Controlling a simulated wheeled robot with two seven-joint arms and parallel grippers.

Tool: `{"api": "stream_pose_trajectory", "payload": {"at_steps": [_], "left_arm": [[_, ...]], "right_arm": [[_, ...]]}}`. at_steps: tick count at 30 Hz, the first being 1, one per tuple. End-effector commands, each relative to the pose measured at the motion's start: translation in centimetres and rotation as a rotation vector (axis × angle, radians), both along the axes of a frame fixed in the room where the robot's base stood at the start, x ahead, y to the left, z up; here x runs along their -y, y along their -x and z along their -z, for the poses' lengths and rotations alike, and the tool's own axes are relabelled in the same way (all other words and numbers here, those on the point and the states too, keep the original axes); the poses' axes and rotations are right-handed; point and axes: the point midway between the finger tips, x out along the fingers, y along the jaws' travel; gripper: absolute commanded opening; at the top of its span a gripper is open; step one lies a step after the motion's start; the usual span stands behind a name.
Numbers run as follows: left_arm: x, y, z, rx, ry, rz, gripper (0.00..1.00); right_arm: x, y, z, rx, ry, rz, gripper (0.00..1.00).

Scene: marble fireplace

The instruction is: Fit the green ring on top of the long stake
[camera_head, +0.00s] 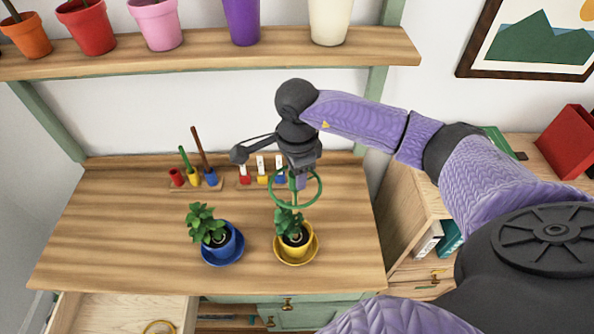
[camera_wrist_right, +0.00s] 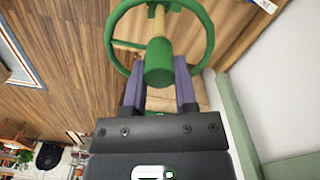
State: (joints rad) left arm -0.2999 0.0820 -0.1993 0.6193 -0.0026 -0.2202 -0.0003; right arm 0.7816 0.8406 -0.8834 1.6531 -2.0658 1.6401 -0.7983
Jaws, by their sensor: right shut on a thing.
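My right gripper (camera_head: 297,183) is shut on the green ring (camera_head: 318,200), above the plant in the yellow pot (camera_head: 297,242). In the right wrist view, my fingers (camera_wrist_right: 158,80) hold the ring's green hub (camera_wrist_right: 159,62), with the green hoop (camera_wrist_right: 110,48) around it. A tan rod (camera_wrist_right: 160,35) shows beyond the hub; I cannot tell whether it belongs to the ring. A long brown stake (camera_head: 199,148) stands tilted in a small blue cup (camera_head: 211,178) at the left. A shorter green stake (camera_head: 185,159) stands in a yellow cup beside it. My left gripper is not in view.
A blue pot (camera_head: 222,243) with a plant stands left of the yellow pot. A small rack with red, yellow and blue pieces (camera_head: 262,178) sits behind the ring. Flowerpots line the shelf (camera_head: 210,60) above. An open drawer (camera_head: 105,312) is at front left. The table's left side is clear.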

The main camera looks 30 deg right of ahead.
Motion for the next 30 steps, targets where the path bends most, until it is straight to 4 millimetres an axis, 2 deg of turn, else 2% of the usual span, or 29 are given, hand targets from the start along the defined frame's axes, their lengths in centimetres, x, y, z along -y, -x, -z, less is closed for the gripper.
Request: {"api": "stream_pose_trajectory", "payload": {"at_steps": [12,13,18,26,28,30], "left_arm": [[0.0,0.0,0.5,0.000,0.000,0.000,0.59],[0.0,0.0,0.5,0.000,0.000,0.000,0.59],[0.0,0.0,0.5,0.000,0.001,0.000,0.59],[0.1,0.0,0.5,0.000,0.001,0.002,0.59],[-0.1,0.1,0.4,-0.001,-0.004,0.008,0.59],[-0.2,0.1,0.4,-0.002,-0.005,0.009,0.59]], "right_arm": [[0.0,0.0,0.4,0.000,0.000,0.000,0.00],[0.0,0.0,0.5,0.000,0.000,0.000,0.42],[0.0,0.0,0.5,0.000,0.000,0.000,0.76],[0.0,0.0,0.5,0.000,0.000,0.000,0.76],[0.0,-0.1,-0.5,0.003,0.000,0.000,0.76],[0.0,-0.1,-2.2,0.006,0.000,-0.001,0.76]]}}
